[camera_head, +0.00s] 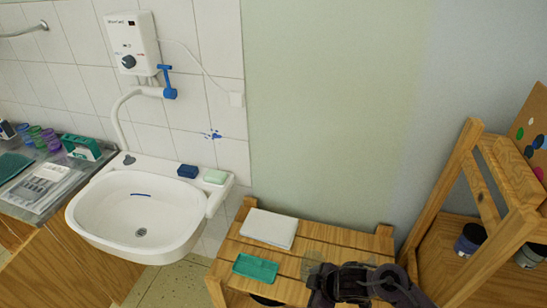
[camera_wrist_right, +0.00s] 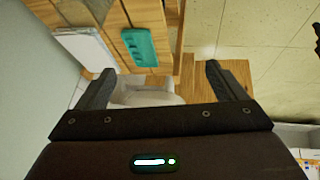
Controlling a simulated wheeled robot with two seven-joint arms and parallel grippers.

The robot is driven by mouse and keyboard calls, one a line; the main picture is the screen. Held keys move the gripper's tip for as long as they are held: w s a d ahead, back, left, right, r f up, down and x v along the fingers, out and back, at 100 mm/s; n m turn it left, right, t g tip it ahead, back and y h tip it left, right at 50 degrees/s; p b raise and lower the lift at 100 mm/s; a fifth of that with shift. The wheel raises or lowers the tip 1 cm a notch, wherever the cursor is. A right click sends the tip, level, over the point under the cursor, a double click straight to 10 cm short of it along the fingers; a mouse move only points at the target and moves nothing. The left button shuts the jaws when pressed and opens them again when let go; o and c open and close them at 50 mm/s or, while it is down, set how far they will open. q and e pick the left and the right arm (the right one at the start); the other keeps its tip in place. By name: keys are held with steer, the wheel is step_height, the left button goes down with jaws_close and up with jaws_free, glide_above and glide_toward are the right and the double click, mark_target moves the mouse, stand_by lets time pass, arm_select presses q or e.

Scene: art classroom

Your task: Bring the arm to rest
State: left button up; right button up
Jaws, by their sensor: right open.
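My right gripper (camera_head: 318,276) is at the bottom of the head view, over the right part of a slatted wooden bench (camera_head: 313,237). In the right wrist view its two fingers stand wide apart, and the gripper (camera_wrist_right: 158,72) has nothing between the fingertips. A pale rounded thing shows beyond the fingers and is partly hidden by the gripper body. My left gripper does not show in the head view.
A white sink (camera_head: 90,215) stands at left, a wooden easel or shelf (camera_head: 447,190) at right. The wall behind the bench is bare.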

step_height(320, 180, up, 8)
steer(key=s+m+t+h, duration=0.2)
steer(key=s+m, duration=0.1)
steer(key=m, duration=0.2)
steer(key=s+d+r+m+g+h, duration=0.2)
steer(key=s+d+r+m, duration=0.45)
steer(key=s+d, duration=0.35)
steer(key=s+f+g+b, duration=0.1)
steer(key=s+f+b, duration=0.1)
steer(key=f, duration=1.7)
steer(key=s+f+g+b, duration=0.1)
steer(key=s+f+b, duration=0.1)
steer(key=f, duration=1.6)
steer(key=s+d+f+g+b, duration=0.1)
steer(key=s+d+f+b, duration=0.1)
steer(key=s+f, duration=1.5)
steer(key=shift+s+d+f+b, duration=0.35)
steer(key=shift+d+f, duration=0.3)
steer(key=shift+f, duration=0.2)
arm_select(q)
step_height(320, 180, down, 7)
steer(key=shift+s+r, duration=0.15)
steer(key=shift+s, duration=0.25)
arm_select(e)
steer(key=shift+s, duration=0.2)
steer(key=shift+c, duration=0.3)
